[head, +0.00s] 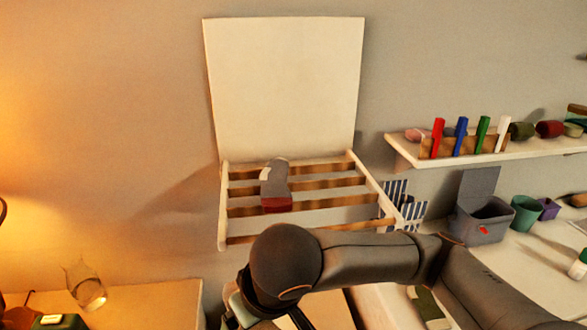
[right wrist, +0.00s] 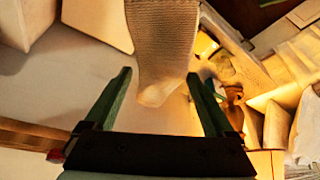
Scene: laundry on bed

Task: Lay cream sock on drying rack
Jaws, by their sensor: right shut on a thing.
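The drying rack (head: 223,205) is fixed to the wall, with a white frame, wooden bars and a tall cream back panel (head: 285,85). A grey sock with a red end (head: 275,185) lies across its bars. The cream sock (right wrist: 165,40) is ribbed and shows in the right wrist view between the green fingers of my right gripper (right wrist: 159,73), which is shut on it. In the head view my right arm is just below the rack's front edge and hides most of the gripper and the cream sock. My left gripper is out of view.
Blue-and-white striped cloth (head: 412,212) hangs at the rack's right side. A shelf (head: 400,148) with coloured pegs is on the right wall. A grey bin (head: 480,222) and green cup (head: 526,212) stand below it. The rack's right half has bare bars.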

